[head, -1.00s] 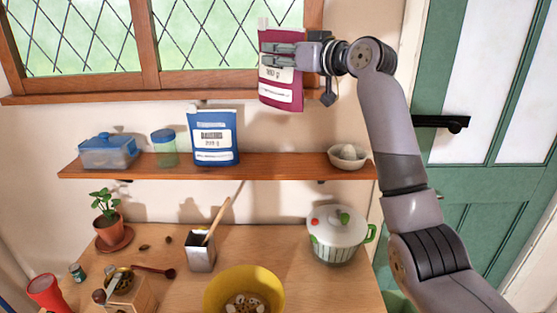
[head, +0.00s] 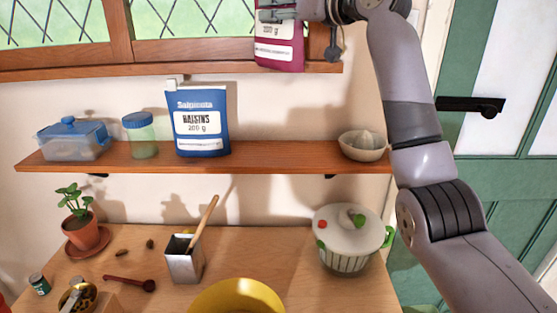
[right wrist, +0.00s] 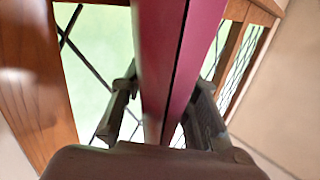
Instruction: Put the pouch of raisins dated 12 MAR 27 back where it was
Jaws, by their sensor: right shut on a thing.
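My right gripper (head: 270,12) is shut on a maroon pouch (head: 278,52), held upright in front of the window above the shelf. The pouch's top is cut off by the head view's upper edge; its white label shows, but no date is legible. In the right wrist view the maroon pouch (right wrist: 180,60) stands edge-on between both fingers. My left gripper is not in view.
On the shelf, a blue-lidded box (head: 75,140) and a jar (head: 141,137) stand left, a bowl (head: 362,146) right; the stretch between blue pouch and bowl is clear. Below are a plant (head: 78,220), metal tin (head: 184,262), yellow bowl (head: 237,298) and lidded pot (head: 347,238).

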